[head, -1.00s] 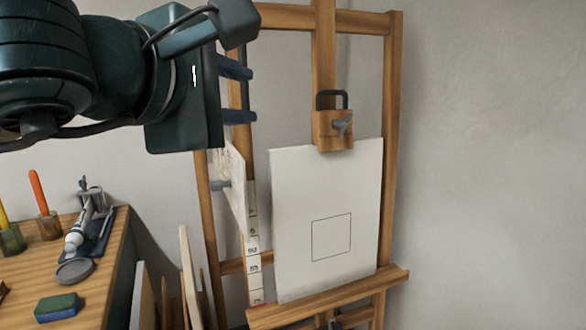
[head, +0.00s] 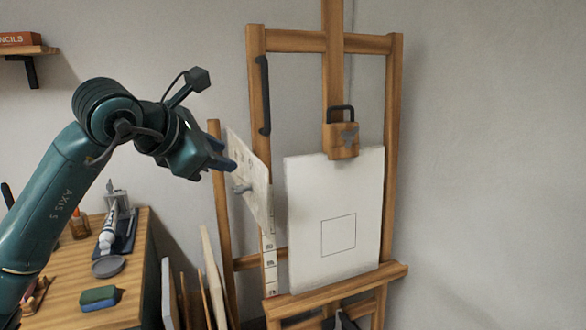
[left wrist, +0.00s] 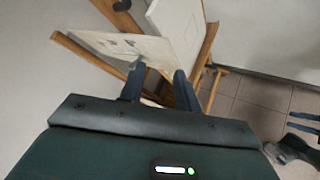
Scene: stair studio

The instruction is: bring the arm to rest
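My left gripper (head: 230,155) is raised in front of the easel's left side, fingers pointing right. In the left wrist view its two fingers (left wrist: 160,84) stand apart with nothing between them.
The wooden easel (head: 395,150) holds a white canvas (head: 305,190) with a drawn square. The right wall side is clear.

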